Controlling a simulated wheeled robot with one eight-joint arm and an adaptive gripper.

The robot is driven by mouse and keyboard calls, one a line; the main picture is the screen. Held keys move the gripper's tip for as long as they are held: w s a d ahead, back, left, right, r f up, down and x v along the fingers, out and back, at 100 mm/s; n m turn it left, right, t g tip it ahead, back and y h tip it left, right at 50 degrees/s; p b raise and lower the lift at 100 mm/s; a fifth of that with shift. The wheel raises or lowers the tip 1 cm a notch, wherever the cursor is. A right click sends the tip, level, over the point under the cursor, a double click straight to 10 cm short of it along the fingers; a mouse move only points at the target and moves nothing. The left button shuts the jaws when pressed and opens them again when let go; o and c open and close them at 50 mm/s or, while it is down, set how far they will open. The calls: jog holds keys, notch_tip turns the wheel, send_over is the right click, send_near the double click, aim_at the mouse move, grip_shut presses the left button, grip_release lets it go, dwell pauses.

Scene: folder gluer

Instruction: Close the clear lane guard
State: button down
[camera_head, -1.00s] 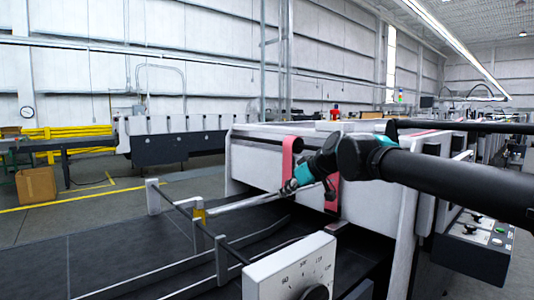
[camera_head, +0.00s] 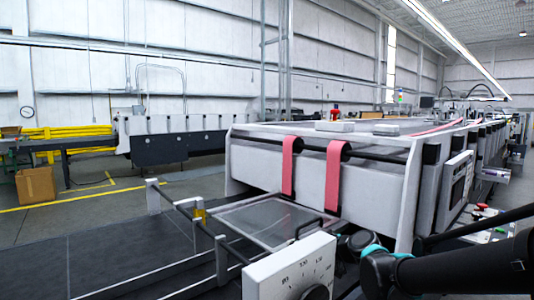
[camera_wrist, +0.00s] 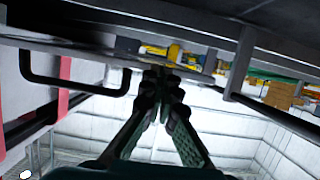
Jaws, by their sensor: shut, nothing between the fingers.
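The clear lane guard (camera_head: 262,220) is a see-through panel in a thin frame, lying nearly flat over the dark lane in the head view. Its black handle (camera_head: 307,226) stands at its right corner; a black handle (camera_wrist: 75,88) also shows at left in the wrist view. My gripper (camera_head: 343,240) is low, just right of the guard and partly hidden behind the dial box. In the wrist view my gripper's fingers (camera_wrist: 160,75) are together and empty, beside the handle and near a panel edge. I cannot tell if they touch it.
A white dial box (camera_head: 290,268) stands in front of the guard. Two pink belts (camera_head: 334,175) hang from the white machine (camera_head: 375,180) behind it. Rails and posts (camera_head: 220,262) line the left side. The dark bed (camera_head: 110,255) at left is clear.

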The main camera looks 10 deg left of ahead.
jog(key=shift+f, duration=0.85)
jog(key=shift+r, duration=0.1)
